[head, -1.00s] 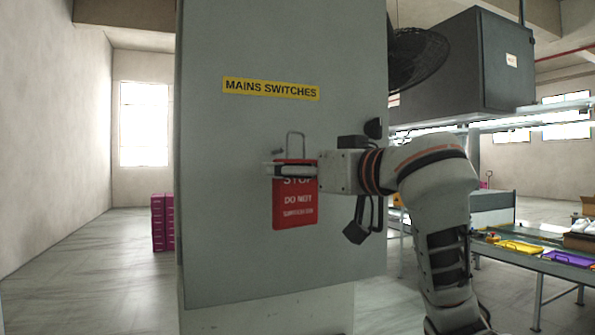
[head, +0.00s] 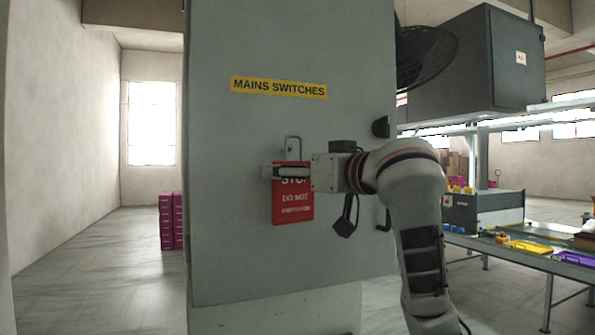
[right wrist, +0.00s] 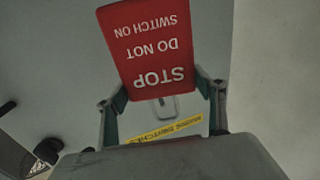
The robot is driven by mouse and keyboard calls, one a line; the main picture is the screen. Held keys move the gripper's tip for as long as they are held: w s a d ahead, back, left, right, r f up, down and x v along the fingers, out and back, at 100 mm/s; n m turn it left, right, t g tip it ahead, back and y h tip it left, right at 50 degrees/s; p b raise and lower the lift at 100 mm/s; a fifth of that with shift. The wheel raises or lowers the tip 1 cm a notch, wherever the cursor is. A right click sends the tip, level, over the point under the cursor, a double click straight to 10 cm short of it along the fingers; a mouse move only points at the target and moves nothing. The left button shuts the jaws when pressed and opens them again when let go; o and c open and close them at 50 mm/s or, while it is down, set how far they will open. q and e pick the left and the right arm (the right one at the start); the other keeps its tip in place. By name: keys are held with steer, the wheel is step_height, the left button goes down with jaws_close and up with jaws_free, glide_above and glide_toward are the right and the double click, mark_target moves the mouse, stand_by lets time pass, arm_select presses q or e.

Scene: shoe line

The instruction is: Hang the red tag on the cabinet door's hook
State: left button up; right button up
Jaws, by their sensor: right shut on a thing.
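The red tag (head: 293,208) reads STOP, DO NOT SWITCH ON, and hangs upright in front of the grey cabinet door (head: 240,240). My right gripper (head: 286,171) is shut on the tag's upper part. In the right wrist view, its two fingers grip the red tag (right wrist: 148,45) at both sides. The tag's wire loop (head: 300,143) stands up above it. A small hook (right wrist: 162,101) shows within the loop's outline in the right wrist view. I cannot tell whether the loop is around the hook or in front of it. My left gripper is not in view.
A yellow MAINS SWITCHES label (head: 279,87) is on the door above the tag. A dark door handle (head: 384,219) is right of the tag. A bench (head: 540,262) with coloured trays stands at the right. Magenta boxes (head: 171,221) stand at the left; floor there is clear.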

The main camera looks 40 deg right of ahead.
steer(key=w, duration=0.3)
steer(key=w+d+f, duration=0.1)
steer(key=shift+w+f, duration=0.1)
steer(key=shift+w, duration=0.2)
stand_by(0.4)
steer(key=shift+w+f, duration=0.1)
steer(key=shift+f, duration=0.1)
stand_by(0.4)
steer(key=o, duration=0.9)
steer(key=shift+c, duration=0.2)
steer(key=o, duration=0.4)
steer(key=shift+w+f, duration=0.1)
steer(key=shift+c, duration=0.2)
steer(key=shift+d, duration=0.1)
